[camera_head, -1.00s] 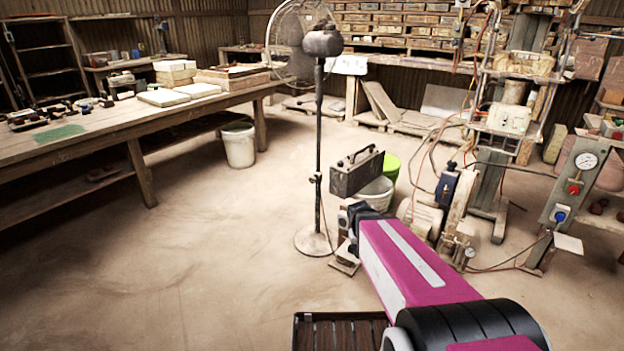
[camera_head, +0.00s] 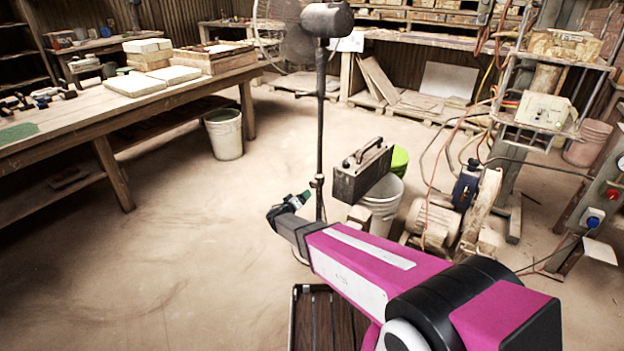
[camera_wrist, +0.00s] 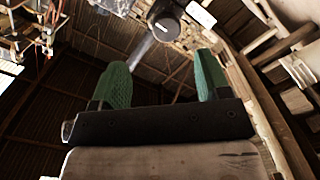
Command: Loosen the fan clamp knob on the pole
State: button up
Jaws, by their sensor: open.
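The stand fan's pole (camera_head: 320,120) rises from the floor in the middle of the head view, with the dark fan motor (camera_head: 327,19) on top. A small dark clamp (camera_head: 318,182) sits low on the pole; its knob is too small to make out clearly. My gripper (camera_head: 300,198) is close to the pole at about clamp height in the picture, just left of it; I cannot tell the gap in depth. In the wrist view my gripper (camera_wrist: 164,78) has its two green fingers apart with nothing held between them. The clamp knob cannot be made out there.
A grey metal box (camera_head: 362,172) sits over a white bucket (camera_head: 382,205) right of the pole. A motor-driven machine (camera_head: 435,222) stands farther right. A long wooden table (camera_head: 110,125) and a bucket (camera_head: 224,135) are on the left. Floor between table and pole is clear.

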aim_at(312, 185)
jog(key=x, duration=0.7)
jog(key=a+x, duration=0.1)
jog(key=x, duration=0.3)
jog(key=shift+w+a, duration=0.1)
jog(key=shift+w, duration=0.25)
jog(key=c, duration=0.9)
